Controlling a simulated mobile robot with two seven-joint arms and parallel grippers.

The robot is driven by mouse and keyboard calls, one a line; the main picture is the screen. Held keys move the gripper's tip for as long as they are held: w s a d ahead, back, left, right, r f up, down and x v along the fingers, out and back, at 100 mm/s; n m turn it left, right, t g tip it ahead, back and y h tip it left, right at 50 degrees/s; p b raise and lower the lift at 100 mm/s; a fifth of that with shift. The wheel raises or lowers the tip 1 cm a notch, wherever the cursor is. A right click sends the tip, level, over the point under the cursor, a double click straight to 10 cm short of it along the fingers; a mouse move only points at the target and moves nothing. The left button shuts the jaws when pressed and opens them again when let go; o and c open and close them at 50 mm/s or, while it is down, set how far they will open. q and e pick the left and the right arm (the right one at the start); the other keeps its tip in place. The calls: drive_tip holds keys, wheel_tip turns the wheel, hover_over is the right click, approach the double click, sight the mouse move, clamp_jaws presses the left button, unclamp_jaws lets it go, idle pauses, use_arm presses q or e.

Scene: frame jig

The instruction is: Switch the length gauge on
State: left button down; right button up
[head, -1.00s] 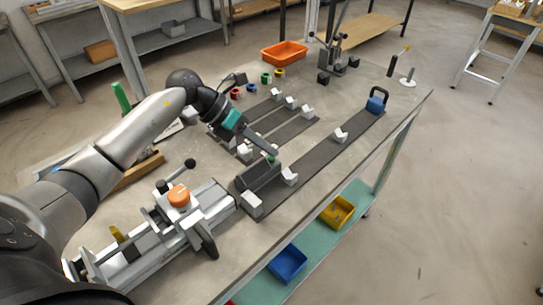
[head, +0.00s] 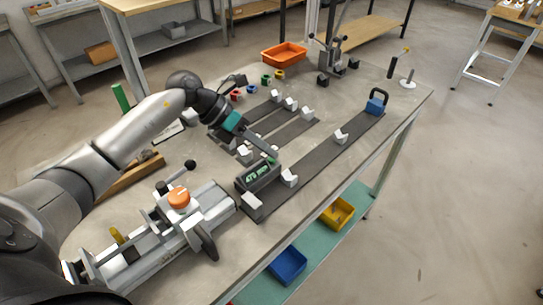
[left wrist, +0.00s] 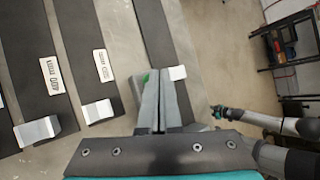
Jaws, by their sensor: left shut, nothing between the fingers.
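The length gauge (head: 259,176) is a dark box beside the long dark rail, near the middle of the table in the head view. Its display is lit and shows green characters. A green button sits on its top, by my fingertips; it shows as a green spot in the left wrist view (left wrist: 146,77). My left gripper (head: 275,155) is shut and empty, its tips at or just above the button; I cannot tell whether they touch it. My right gripper (left wrist: 218,112) shows small at the right of the left wrist view; its jaws are unclear.
The long rail (head: 325,155) carries white blocks and a blue handled block (head: 376,103). Shorter rails with white blocks lie behind. A clamp fixture with an orange knob (head: 179,198) stands front left. An orange tray (head: 284,54) is at the back.

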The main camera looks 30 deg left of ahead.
use_arm(q)
wheel_tip(320, 180, up, 6)
drive_tip(key=p, duration=0.4)
idle(0.4)
drive_tip(key=shift+a, duration=0.1)
